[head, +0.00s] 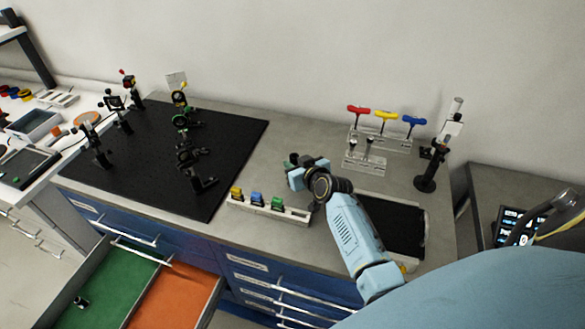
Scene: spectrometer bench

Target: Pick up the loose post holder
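A small dark cylindrical piece (81,302) lies on the green floor of the open drawer at the lower left; it looks like a loose post holder, but it is too small to be sure. My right gripper (296,165) is over the middle of the bench, far to the right of the drawer. Its fingers are small and partly hidden by its own wrist, so I cannot tell whether they are open or hold anything. My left gripper is out of view.
The open drawer has a green compartment (118,285) and an orange one (180,290). A black breadboard (225,150) carries several optic mounts. A rack with yellow, blue and green pieces (300,214), hex keys in a stand (398,140) and a black post assembly (427,183) stand nearby.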

